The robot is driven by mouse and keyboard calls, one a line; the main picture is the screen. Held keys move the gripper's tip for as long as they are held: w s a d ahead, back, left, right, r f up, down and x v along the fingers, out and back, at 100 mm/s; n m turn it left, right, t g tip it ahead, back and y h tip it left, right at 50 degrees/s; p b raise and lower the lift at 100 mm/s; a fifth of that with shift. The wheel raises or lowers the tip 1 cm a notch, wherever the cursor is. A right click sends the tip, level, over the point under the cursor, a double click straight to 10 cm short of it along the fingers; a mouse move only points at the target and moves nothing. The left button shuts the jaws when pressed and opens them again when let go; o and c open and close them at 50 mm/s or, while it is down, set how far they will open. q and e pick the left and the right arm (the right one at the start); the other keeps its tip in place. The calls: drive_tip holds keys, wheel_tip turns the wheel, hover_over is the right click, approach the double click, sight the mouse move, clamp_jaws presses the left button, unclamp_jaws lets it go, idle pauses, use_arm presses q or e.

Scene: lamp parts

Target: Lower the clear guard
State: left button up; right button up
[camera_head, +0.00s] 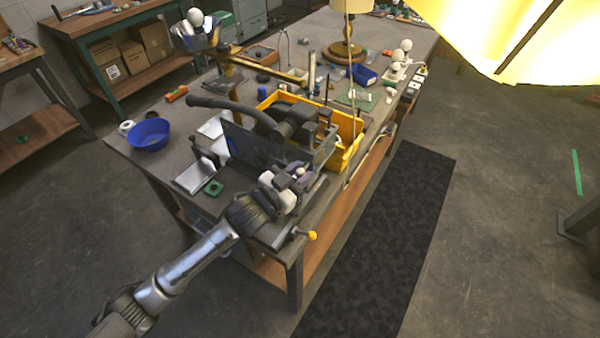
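A dark see-through panel (243,146), which looks like the clear guard, stands upright at the front left of a dark bench machine (290,127). A long black lever (225,106) reaches left from the machine above it. My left gripper (300,174) is at the near side of the machine, to the right of the panel and apart from most of it. Its fingertips are small and mixed with the machine's dark parts, so their opening and any contact are unclear. My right gripper is out of view.
The machine stands on a crowded workbench (118,144). A yellow bin (351,132) is behind it, a blue bowl (148,134) to the left. A yellow-tipped handle (311,236) sticks out at the near edge. A bright yellow lampshade (500,40) fills the upper right.

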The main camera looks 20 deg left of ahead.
use_arm(q)
clamp_jaws()
wheel_tip(320, 180, down, 5)
drive_tip(key=shift+b, duration=0.65)
drive_tip(key=o, duration=0.5)
unclamp_jaws()
